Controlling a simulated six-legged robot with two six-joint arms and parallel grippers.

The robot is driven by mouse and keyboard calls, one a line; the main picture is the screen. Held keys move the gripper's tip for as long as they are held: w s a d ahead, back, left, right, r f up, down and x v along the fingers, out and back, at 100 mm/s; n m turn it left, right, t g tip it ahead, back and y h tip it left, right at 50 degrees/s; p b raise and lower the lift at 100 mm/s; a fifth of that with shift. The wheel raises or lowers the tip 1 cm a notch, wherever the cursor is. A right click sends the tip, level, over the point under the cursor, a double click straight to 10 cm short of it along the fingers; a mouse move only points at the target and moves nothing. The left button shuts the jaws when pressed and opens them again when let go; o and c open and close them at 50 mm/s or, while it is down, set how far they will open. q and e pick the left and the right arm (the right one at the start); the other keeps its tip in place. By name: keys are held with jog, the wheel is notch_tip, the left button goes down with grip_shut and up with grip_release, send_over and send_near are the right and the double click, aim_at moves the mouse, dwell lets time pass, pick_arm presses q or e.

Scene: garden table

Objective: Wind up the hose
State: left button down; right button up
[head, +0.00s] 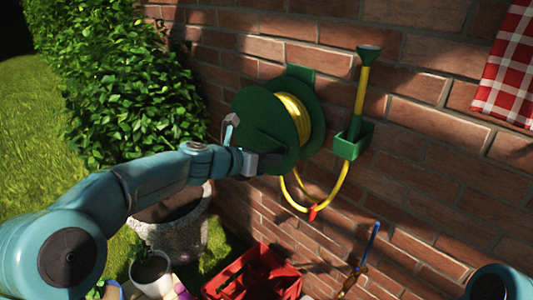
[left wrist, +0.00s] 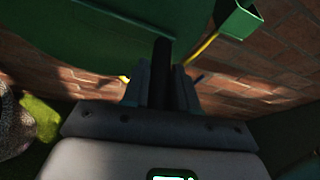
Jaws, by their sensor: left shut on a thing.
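The green hose reel (head: 262,122) is mounted on the brick wall, with yellow hose (head: 293,117) wound on its drum. The hose hangs below in a short loop with a red piece (head: 312,213) at the bottom. It rises to a green holder (head: 352,142) and ends in a green nozzle (head: 369,53) pointing up. My left gripper (head: 272,161) is at the reel's front lower side. In the left wrist view my left gripper (left wrist: 164,75) is shut on a dark handle (left wrist: 162,52) in front of the green reel disc (left wrist: 90,30). My right gripper is out of view.
A red crate (head: 250,277) and plant pots, one a large stone pot (head: 172,232), stand below the reel. A hedge (head: 125,90) is at the left. A red checked cloth (head: 508,70) hangs at the upper right. A blue stick (head: 374,243) leans near the wall.

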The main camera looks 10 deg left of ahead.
pick_arm(q)
jog(key=shift+r, duration=0.2)
dwell(0.3)
jog(key=c, duration=1)
grip_release()
jog(key=p+v, duration=0.1)
jog(key=v, duration=1.5)
jog(key=shift+s+a+r, duration=0.1)
jog(key=shift+a, duration=0.05)
